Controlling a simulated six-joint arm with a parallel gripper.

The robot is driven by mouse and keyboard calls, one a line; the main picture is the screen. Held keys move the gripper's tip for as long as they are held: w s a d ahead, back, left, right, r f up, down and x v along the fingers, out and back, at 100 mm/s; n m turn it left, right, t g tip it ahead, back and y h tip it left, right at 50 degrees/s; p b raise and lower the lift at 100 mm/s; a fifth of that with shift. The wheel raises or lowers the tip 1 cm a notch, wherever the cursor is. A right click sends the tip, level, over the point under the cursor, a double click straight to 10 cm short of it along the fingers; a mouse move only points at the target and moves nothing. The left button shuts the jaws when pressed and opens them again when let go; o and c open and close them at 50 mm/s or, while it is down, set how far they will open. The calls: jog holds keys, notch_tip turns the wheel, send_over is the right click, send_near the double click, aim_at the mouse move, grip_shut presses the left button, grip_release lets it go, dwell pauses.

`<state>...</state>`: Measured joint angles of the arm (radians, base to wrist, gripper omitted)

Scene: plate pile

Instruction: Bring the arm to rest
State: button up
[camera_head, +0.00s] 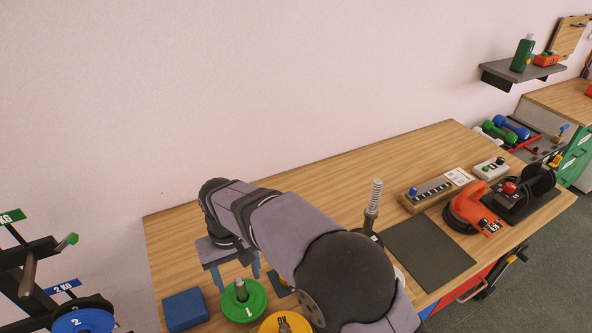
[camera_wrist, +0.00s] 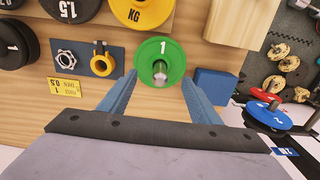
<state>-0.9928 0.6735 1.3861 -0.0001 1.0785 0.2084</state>
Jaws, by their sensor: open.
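My gripper (camera_head: 236,272) is open and empty at the left part of the wooden bench (camera_head: 300,175). Its two blue-grey fingers (camera_wrist: 159,78) are spread apart in the wrist view. A green plate marked 1 (camera_head: 254,304) lies on the bench below the gripper, with a metal post at its centre. In the wrist view the green plate (camera_wrist: 148,54) appears beyond and between the fingertips; I cannot tell the exact gap. My arm crosses the middle of the bench and hides part of it.
A yellow plate (camera_head: 270,326) and a blue block (camera_head: 185,309) lie near the green plate. An upright spring post (camera_head: 374,200), dark mat (camera_head: 430,252), orange device (camera_head: 464,207) and wooden rack (camera_head: 430,191) stand right. A plate stand (camera_head: 40,255) is at left. The bench's back is clear.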

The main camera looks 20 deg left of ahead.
jog(key=w+a+f+b, duration=0.1)
jog(key=w+a+f+n+y+b, duration=0.1)
jog(key=f, duration=0.1)
jog(key=w+a+f+n+y+b, duration=0.1)
jog(key=f+b, duration=0.1)
jog(key=shift+w+a, duration=0.2)
jog(key=shift+m+t, duration=0.5)
jog(key=shift+m, duration=0.4)
jog(key=w+d, duration=0.2)
jog(key=d, duration=0.1)
jog(key=w+d+r, duration=0.1)
jog(key=w+d, duration=0.1)
jog(key=d, duration=0.2)
jog(key=w+d+r, duration=0.1)
jog(key=d, duration=0.2)
jog(key=shift+w+d+r+p, duration=0.2)
jog(key=shift+w+d+p, duration=0.1)
jog(key=shift+w+p, duration=0.1)
jog(key=s+d+r+m+h+p, duration=0.1)
jog(key=s+d+m, duration=0.2)
jog(key=d, duration=1)
jog(key=s+d+r+m+h+p, duration=0.1)
jog(key=s+d+r+m, duration=0.15)
jog(key=d, duration=1.05)
jog(key=s+d+f+m+g+p, duration=0.1)
jog(key=s+d+m, duration=0.2)
jog(key=s+d, duration=0.5)
jog(key=shift+s+d+f+m, duration=0.2)
jog(key=shift+s+d+m, duration=0.15)
jog(key=shift+s, duration=0.15)
